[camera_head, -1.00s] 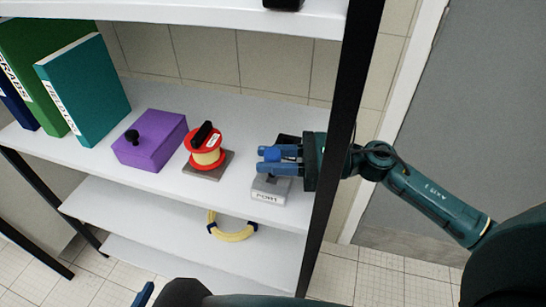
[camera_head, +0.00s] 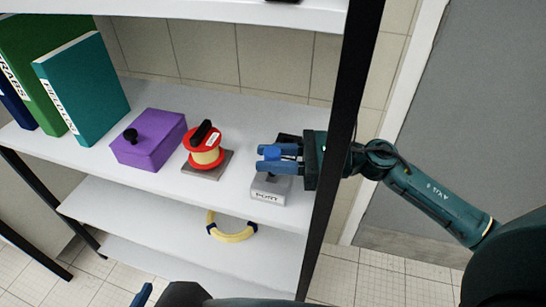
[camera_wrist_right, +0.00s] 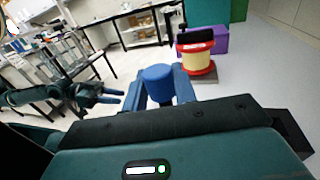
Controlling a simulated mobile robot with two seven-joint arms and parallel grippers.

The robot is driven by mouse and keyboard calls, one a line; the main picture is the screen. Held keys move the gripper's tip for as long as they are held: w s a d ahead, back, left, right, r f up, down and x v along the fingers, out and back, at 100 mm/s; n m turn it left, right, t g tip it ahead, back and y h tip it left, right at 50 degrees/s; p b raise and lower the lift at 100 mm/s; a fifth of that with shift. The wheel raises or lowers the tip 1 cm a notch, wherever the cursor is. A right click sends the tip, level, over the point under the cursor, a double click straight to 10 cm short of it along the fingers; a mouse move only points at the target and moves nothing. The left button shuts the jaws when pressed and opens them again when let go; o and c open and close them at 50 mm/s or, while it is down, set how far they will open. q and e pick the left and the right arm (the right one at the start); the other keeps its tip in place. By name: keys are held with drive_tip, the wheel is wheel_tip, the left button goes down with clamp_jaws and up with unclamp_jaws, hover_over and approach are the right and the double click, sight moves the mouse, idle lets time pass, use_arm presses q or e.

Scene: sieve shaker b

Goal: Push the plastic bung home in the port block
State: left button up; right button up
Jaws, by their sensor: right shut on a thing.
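The grey port block (camera_head: 268,192), with a dark label on its front, sits near the front right of the middle shelf. My right gripper (camera_head: 272,158) is just above the block, reaching in from the right past the black post. It is shut on the blue plastic bung (camera_wrist_right: 158,82), which stands between its fingers in the right wrist view. The bung's lower end and the port are hidden by the fingers, so I cannot tell how deep it sits. My left gripper (camera_wrist_right: 104,94) is empty and looks open in the right wrist view; a fingertip shows at the head view's bottom edge.
A red and yellow spool (camera_head: 206,150) on a brown base stands left of the block. A purple box (camera_head: 150,142) with a black knob and several binders (camera_head: 85,90) are further left. A yellow ring (camera_head: 232,234) lies on the shelf below. The black post (camera_head: 345,140) is close to my right arm.

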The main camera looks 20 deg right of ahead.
use_arm(q)
drive_tip(key=shift+s+f, duration=0.15)
drive_tip(key=shift+f+b, duration=0.7)
drive_tip(key=shift+b, duration=0.05)
use_arm(e)
drive_tip(key=shift+f, duration=0.7)
